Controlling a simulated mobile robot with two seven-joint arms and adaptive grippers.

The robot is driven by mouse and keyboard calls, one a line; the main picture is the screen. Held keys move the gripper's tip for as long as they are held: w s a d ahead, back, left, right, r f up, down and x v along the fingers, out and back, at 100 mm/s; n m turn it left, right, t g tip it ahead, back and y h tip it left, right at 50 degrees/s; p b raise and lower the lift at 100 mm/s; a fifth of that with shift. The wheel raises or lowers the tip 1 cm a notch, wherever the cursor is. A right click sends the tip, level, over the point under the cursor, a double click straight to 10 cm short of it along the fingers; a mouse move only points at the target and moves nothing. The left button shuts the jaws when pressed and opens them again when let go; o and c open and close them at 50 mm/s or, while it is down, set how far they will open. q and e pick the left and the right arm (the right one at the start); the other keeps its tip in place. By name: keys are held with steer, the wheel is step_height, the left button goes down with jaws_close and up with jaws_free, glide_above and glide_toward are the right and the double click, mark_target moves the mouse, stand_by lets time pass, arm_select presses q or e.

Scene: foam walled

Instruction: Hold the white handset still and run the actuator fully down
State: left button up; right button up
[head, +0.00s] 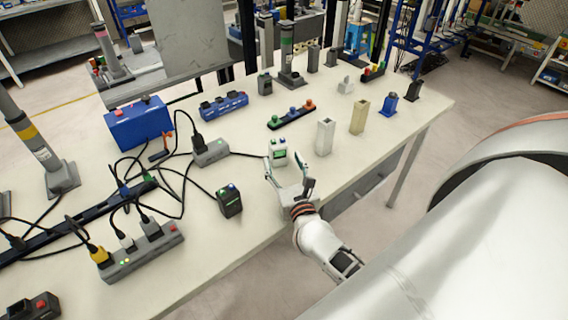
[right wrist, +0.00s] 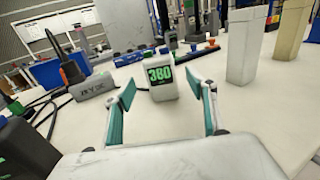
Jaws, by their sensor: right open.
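The white handset (head: 278,153) stands upright on the table, with green and blue buttons on top. In the right wrist view the handset (right wrist: 161,84) shows a dark display with green digits that look like 380. My right gripper (head: 284,166) is open in front of it, and its fingers (right wrist: 163,98) point at it from either side with nothing held. No contact is visible. Grey columns with coloured bands stand on the table, one with a green band (head: 287,50) at the back and one with a yellow band (head: 38,145) at the left; I cannot tell which the handset drives. My left gripper is not in view.
A dark handset (head: 229,201) and a grey box (head: 211,152) with cables lie left of the white one. A white block (head: 325,136) and a beige block (head: 359,116) stand to the right. A power strip (head: 142,252) and loose cables crowd the left side. The table's near middle is clear.

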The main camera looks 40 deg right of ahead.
mark_target(280, 154)
steer(key=x, duration=0.5)
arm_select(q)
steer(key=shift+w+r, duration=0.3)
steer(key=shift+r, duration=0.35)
arm_select(e)
steer(key=shift+w+d, duration=0.2)
steer(key=shift+w, duration=0.3)
steer(key=c, duration=1.3)
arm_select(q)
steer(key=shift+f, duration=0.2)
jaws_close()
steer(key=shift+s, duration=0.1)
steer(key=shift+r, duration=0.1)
